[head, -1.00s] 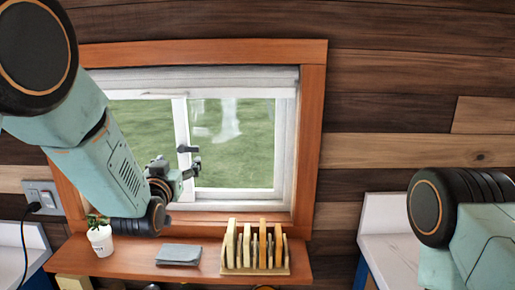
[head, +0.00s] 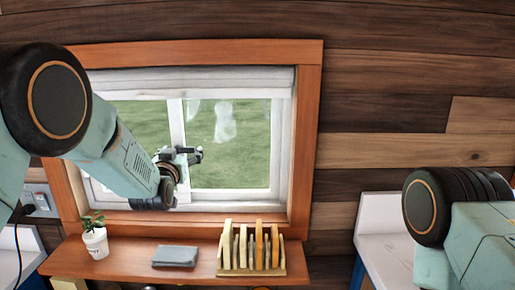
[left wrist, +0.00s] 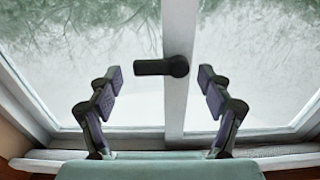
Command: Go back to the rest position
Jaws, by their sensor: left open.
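My left gripper (head: 190,155) is in front of the window (head: 228,135), above the wooden shelf. In the left wrist view my left gripper (left wrist: 160,95) is open and empty, its two fingers wide apart. Between the fingers, the dark window handle (left wrist: 162,67) shows on the white middle frame. The fingers do not appear to touch it. My right gripper is not in view; only a part of my right arm shows at the right edge of the head view.
The wooden shelf (head: 130,262) below the window holds a small potted plant (head: 96,243), a folded grey cloth (head: 175,256) and a wooden rack with upright slats (head: 250,270). White counters stand at both sides. A socket (head: 40,200) is on the left wall.

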